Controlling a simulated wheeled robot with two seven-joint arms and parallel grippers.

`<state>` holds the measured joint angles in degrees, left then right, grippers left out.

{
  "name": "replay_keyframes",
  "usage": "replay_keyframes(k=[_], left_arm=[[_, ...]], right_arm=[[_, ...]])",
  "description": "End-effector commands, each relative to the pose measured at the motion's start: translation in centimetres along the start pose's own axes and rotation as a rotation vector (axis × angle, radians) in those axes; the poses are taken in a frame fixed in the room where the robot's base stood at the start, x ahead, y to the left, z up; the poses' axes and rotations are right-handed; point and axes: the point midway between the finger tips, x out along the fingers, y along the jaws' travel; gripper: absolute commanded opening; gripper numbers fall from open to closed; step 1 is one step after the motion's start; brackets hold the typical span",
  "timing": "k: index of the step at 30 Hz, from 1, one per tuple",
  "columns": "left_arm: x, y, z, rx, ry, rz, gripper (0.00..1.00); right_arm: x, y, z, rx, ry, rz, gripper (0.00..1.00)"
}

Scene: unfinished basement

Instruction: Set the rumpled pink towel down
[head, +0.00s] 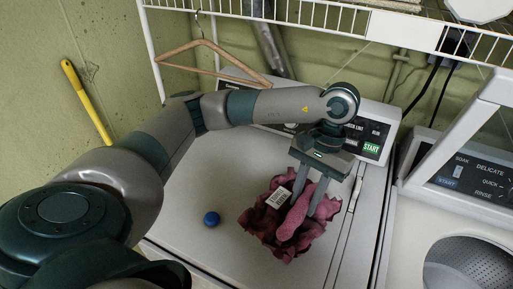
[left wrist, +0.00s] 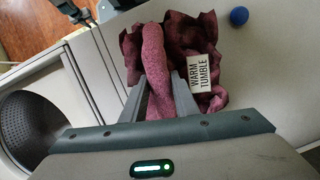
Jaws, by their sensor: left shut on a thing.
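The rumpled pink towel (head: 283,219) is a dark pink, crumpled cloth with a white tag on it. It is at the top of the closed white machine (head: 190,190), below my left gripper (head: 306,202). My left gripper points down and is shut on a raised fold of the towel. In the left wrist view, the fold (left wrist: 155,70) stands between the two fingers (left wrist: 160,92), and the tag reads "WARM TUMBLE". I cannot tell whether the towel's underside touches the machine top.
A wire shelf (head: 330,15) with a wooden hanger (head: 205,48) is above.

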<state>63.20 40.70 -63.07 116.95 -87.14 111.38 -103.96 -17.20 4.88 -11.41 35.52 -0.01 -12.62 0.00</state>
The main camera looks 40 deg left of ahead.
Motion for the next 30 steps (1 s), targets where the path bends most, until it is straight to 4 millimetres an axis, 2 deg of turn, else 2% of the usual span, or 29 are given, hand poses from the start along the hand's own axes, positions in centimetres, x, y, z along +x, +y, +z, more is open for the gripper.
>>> replay_keyframes(k=[8, 24, 30], left_arm=[[-0.8, 1.7, -0.9, -0.21, -0.001, 0.067, 0.0], [-5.2, 7.9, -3.4, -1.06, -0.001, 0.333, 0.0], [-6.4, 9.2, -3.8, -1.268, 0.0, 0.396, 0.0]], right_arm=[[0.4, -0.1, 0.0, 0.0, 0.0, -0.001, 0.31], [1.6, -1.1, -0.1, 0.003, 0.003, -0.01, 0.31], [1.8, -0.8, 0.0, 0.002, 0.002, -0.008, 0.31]])
